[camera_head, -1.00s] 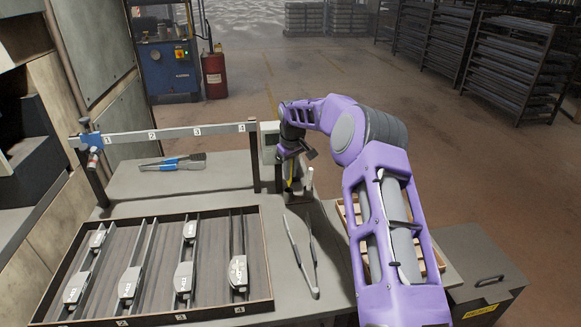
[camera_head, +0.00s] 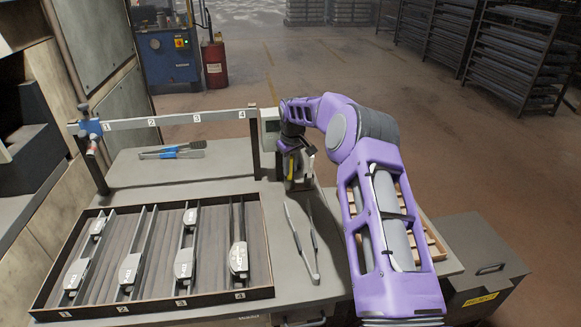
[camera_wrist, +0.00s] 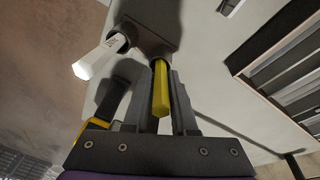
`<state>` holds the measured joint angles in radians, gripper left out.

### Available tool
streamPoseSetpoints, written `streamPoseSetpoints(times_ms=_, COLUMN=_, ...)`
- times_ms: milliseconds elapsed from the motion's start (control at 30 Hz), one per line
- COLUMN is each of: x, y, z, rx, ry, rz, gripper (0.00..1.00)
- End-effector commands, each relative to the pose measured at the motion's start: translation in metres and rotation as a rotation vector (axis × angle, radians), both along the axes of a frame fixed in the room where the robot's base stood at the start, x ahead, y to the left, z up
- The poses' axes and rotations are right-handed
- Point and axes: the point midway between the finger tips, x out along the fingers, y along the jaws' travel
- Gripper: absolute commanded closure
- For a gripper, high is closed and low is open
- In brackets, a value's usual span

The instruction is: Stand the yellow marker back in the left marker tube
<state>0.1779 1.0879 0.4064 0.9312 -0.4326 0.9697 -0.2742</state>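The yellow marker (camera_wrist: 161,88) is between the two fingers of my gripper (camera_wrist: 168,88) in the wrist view, and the fingers look closed on it. Its far end meets the brown tube holder (camera_wrist: 150,40); how deep it sits in the tube is hidden. A white marker (camera_wrist: 100,57) stands tilted in the view at the holder's other tube. In the head view my gripper (camera_head: 297,178) points down at the holder, at the back right of the bench. The white marker (camera_head: 306,160) shows just right of it, and the fingers hide most of the holder.
A tray (camera_head: 262,240) with brake shoes on rails fills the front left of the bench. Tongs (camera_head: 302,240) lie just in front of the gripper. A numbered bar (camera_head: 170,120) stands behind, with blue-handled tongs (camera_head: 172,152). A wooden crate (camera_head: 432,240) is at the right.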

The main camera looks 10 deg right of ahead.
Motion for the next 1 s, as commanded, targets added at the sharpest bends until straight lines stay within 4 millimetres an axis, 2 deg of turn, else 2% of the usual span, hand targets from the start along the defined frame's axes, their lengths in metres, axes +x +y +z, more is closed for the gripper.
streamPoseSetpoints(times_ms=33, x=0.0, y=0.0, z=0.0, rx=0.0, ry=0.0, rz=0.0, gripper=0.64)
streamPoseSetpoints(times_ms=133, x=0.0, y=0.0, z=0.0, rx=0.0, ry=0.0, rz=0.0, gripper=0.47)
streamPoseSetpoints(times_ms=433, x=0.0, y=0.0, z=0.001, rx=0.0, ry=0.0, rz=0.0, gripper=0.47)
streamPoseSetpoints(times_ms=567, x=-0.002, y=0.0, z=0.012, rx=0.0, ry=-0.001, rz=0.0, gripper=0.47)
streamPoseSetpoints(times_ms=667, x=-0.006, y=-0.001, z=0.029, rx=-0.002, ry=-0.003, rz=0.0, gripper=0.47)
streamPoseSetpoints(times_ms=1000, x=-0.024, y=-0.001, z=0.11, rx=-0.003, ry=-0.004, rz=-0.001, gripper=0.47)
